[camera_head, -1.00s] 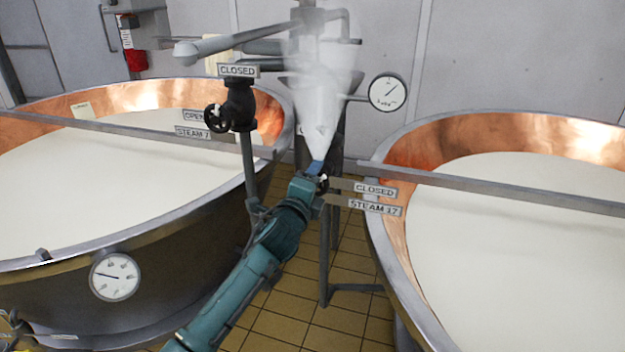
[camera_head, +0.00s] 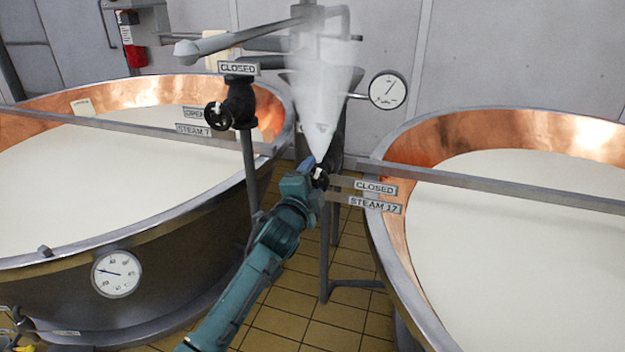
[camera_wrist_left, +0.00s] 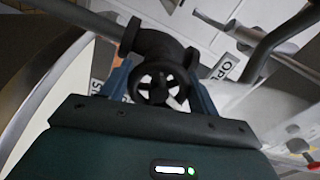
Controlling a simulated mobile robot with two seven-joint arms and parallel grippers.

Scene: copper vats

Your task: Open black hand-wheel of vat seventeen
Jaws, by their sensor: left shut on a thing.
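The black hand-wheel (camera_head: 320,177) of vat seventeen is beside the signs "CLOSED" (camera_head: 375,187) and "STEAM 17" (camera_head: 375,204). In the left wrist view the spoked wheel (camera_wrist_left: 157,86) sits between the two blue fingers, in front of its dark valve body (camera_wrist_left: 152,45). My left gripper (camera_head: 312,170) is shut on this wheel, one finger on either side of it. In the head view, the gripper hides part of the valve. My right gripper is not in view.
Another black hand-wheel (camera_head: 217,116), at the "STEAM 7" sign (camera_head: 194,131), stands left of my gripper. Copper vats of white liquid flank the valve, the left vat (camera_head: 150,220) and the right vat (camera_head: 395,255). White vapour (camera_head: 322,90) hangs above the gripper. Yellow tiles (camera_head: 285,315) lie between.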

